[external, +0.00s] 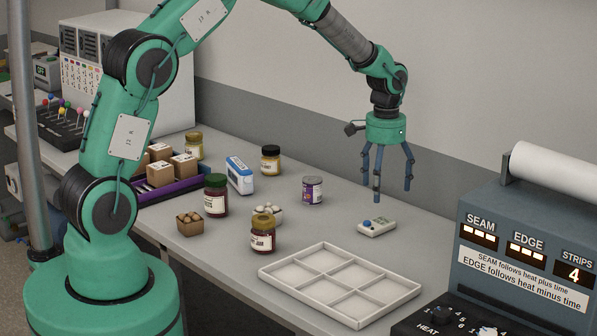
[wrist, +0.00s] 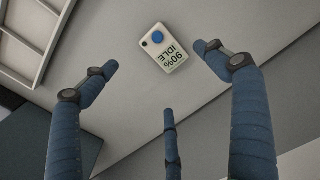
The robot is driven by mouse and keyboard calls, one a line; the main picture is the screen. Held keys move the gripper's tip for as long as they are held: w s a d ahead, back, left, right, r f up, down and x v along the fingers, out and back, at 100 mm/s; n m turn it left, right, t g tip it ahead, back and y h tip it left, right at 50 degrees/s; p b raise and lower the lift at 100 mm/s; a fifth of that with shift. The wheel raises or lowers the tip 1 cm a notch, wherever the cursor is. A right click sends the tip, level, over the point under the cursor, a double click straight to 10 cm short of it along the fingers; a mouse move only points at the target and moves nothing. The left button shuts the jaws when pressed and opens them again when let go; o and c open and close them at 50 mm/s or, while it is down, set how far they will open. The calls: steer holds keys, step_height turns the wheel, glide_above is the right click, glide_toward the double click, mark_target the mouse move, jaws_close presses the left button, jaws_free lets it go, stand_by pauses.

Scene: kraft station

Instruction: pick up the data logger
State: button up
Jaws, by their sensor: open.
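The data logger (external: 377,226) is a small pale box with a blue button, lying on the grey table right of the middle in the external view. In the wrist view the data logger (wrist: 165,50) shows its blue button and a display reading "90% IDLE", upside down. My gripper (external: 388,188) has three blue fingers pointing down. It is open and empty, above the table and slightly behind the logger. In the wrist view my gripper (wrist: 160,85) has its fingers spread, and the logger appears beyond the fingertips, untouched.
A white divided tray (external: 340,318) lies in front of the logger. A purple-labelled can (external: 312,190) and several jars, such as the one with a gold lid (external: 263,235), stand to the left. A grey machine (external: 530,225) stands at the right. Table around the logger is clear.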

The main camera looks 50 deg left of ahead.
glide_above(380, 223)
steer(key=shift+s+d+f, duration=0.1)
steer(key=shift+d+f, duration=0.05)
steer(key=shift+f, duration=2.15)
steer(key=shift+f+b, duration=0.7)
steer(key=shift+f, duration=1.9)
steer(key=c, duration=1.3)
steer(key=shift+r, duration=0.2)
